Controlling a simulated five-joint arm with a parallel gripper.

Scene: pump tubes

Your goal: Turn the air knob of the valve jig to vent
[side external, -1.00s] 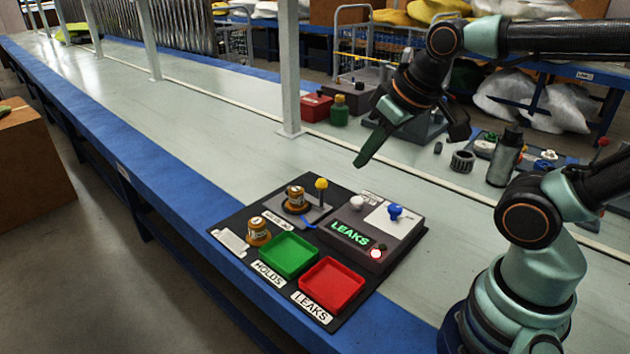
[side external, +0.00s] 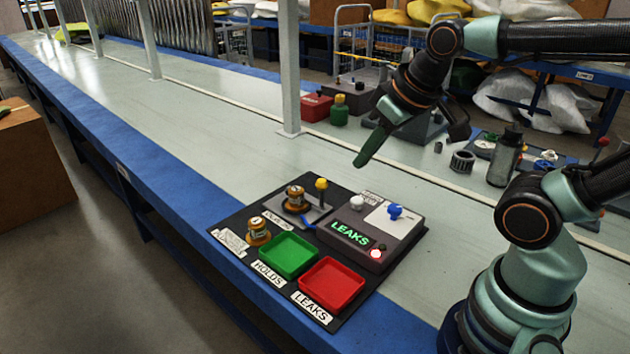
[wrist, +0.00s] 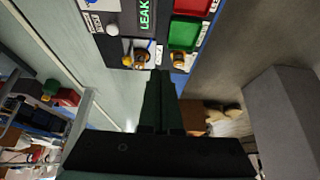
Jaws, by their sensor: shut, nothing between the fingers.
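The valve jig's grey box (side external: 345,222) stands on the black mat, with a lit green LEAKS display (side external: 350,233). On its top are a white knob (side external: 357,202) and a blue knob (side external: 395,211) on a white plate. I cannot read which one is the air knob or its setting. The white knob also shows in the wrist view (wrist: 112,29). My gripper (side external: 360,163) is shut and empty, pointing down in the air above and behind the box, touching nothing. The wrist view shows its closed fingers (wrist: 160,76).
Beside the box, a brass part (side external: 295,200) sits in a grey fixture by a yellow-topped lever (side external: 321,186). Another brass part (side external: 257,232) stands near the green tray (side external: 289,256) and red tray (side external: 331,284). A white post (side external: 288,70) rises behind.

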